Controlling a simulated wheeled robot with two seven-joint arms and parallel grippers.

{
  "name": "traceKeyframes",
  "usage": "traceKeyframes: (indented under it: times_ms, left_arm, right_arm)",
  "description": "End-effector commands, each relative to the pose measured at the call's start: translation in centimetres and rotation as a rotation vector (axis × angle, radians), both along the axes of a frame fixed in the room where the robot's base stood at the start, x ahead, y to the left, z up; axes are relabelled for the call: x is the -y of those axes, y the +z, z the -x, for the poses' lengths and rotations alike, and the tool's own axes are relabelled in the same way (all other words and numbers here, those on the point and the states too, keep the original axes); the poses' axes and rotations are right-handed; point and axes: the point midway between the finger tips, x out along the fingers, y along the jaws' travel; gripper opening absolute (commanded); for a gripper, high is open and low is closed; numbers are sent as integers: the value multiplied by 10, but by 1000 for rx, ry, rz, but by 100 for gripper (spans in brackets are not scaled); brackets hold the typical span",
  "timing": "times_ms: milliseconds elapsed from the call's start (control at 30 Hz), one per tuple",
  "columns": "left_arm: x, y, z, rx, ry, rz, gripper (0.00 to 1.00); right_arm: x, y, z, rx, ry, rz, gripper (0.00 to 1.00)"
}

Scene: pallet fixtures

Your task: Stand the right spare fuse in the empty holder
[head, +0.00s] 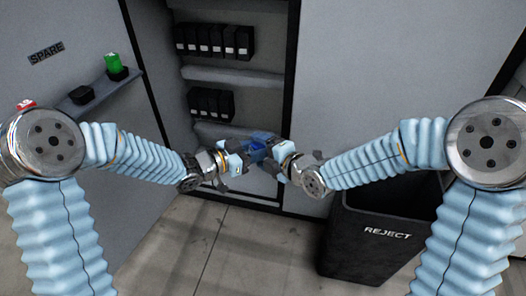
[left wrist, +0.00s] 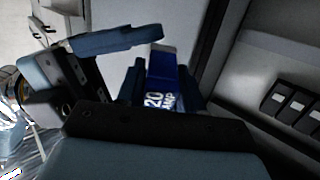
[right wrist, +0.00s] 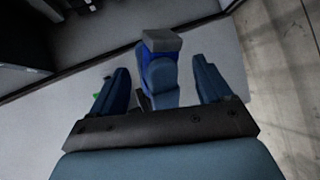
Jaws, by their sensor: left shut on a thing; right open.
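A blue fuse (head: 257,147) with a grey end cap is held in the air in front of the cabinet. Its "20 AMP" label shows in the left wrist view (left wrist: 160,92). My left gripper (head: 243,152) is shut on it. My right gripper (head: 271,155) is open, and in the right wrist view its fingers stand apart on either side of the fuse (right wrist: 162,58) and the left fingers. A green fuse (head: 113,62) stands in a black holder on the shelf below the SPARE label. Beside it, a black holder (head: 82,95) looks empty.
The open cabinet (head: 230,76) has rows of black blocks (head: 214,41) on two levels. A black REJECT bin (head: 372,235) stands at the lower right. A small red thing (head: 26,104) is partly hidden by my left arm. The floor (head: 245,250) in front is clear.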

Motion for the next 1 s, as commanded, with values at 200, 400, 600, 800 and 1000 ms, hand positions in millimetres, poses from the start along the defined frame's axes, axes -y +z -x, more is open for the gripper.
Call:
traceKeyframes:
  times_ms: [200, 400, 600, 800, 1000]
  left_arm:
    - [0, 0, 0, 0, 0, 0, 4]
    - [0, 1, 0, 1, 0, 0, 4]
    - [0, 0, 0, 1, -1, 0, 60]
    - [2, 0, 2, -1, -7, -1, 66]
    - [4, -1, 4, -1, -12, -1, 66]
  right_arm:
    - [0, 0, 0, 0, 0, 0, 55]
    - [0, 0, 0, -2, 0, 1, 25]
    - [0, 0, 0, 0, 0, 0, 0]
    - [0, 2, -1, 4, -1, -1, 0]
    - [0, 3, -2, 7, -2, -4, 0]
